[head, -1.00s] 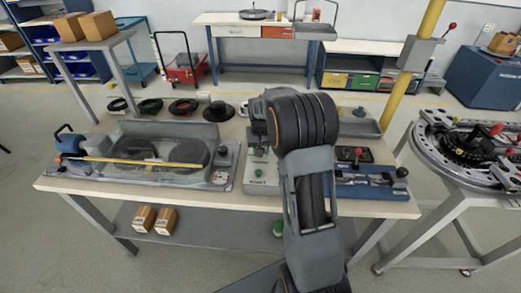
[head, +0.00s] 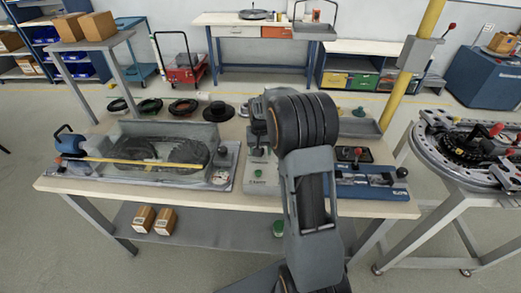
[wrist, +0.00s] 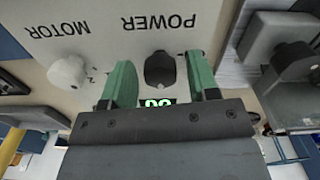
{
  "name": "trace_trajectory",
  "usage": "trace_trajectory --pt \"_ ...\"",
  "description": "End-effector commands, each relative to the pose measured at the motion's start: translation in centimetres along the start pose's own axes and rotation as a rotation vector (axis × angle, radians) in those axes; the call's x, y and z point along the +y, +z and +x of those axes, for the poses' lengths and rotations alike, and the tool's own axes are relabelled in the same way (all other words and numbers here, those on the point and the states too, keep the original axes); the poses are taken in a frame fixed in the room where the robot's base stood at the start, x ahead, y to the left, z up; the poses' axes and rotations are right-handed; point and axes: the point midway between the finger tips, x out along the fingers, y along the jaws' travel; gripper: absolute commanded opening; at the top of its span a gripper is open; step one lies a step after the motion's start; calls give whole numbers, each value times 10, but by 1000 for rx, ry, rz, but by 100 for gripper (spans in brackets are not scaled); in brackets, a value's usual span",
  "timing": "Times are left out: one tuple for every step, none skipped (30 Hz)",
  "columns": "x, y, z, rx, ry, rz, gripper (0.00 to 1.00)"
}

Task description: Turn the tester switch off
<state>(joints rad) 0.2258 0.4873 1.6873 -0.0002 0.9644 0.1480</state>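The tester (head: 264,187) is a pale box in the middle of the bench in the head view, partly hidden by my arm. In the wrist view its panel (wrist: 115,45) appears upside down. A black knob (wrist: 159,68) sits by the word POWER, and a white knob (wrist: 68,71) by MOTOR. A green display (wrist: 158,102) is lit, partly covered by my gripper. My gripper (wrist: 160,75) is open, its green fingers on either side of the black knob with visible gaps. The head view does not clearly show the fingers.
A clear-walled case (head: 160,150) with a yellow bar stands left of the tester. A blue fixture (head: 365,188) with a black ball handle is on the right. Several dark rings lie behind the case. A round metal table (head: 470,155) stands further right.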

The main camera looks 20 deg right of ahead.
Motion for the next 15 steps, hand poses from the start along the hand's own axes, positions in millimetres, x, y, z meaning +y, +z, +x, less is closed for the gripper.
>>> trace_trajectory --pt "0 0 0 -1 0 0 59" --pt "0 0 0 -1 0 -1 59" --pt "0 0 0 -2 0 -1 59" --pt "0 0 0 -2 0 -1 59" --pt "0 0 1 -2 0 -1 59" --pt "0 0 1 -2 0 -1 59" --pt "0 0 1 -2 0 -1 59" --pt "0 0 0 -2 0 -1 59" --pt "0 0 -1 -1 0 -1 59" --pt "0 0 -3 -1 0 -1 59" --pt "0 0 -5 -1 0 -1 59" --pt "0 0 -9 -1 0 -1 59" --pt "0 0 -13 0 0 -1 59" --pt "0 0 -17 2 0 -1 59" --pt "0 0 -24 2 0 -1 59"
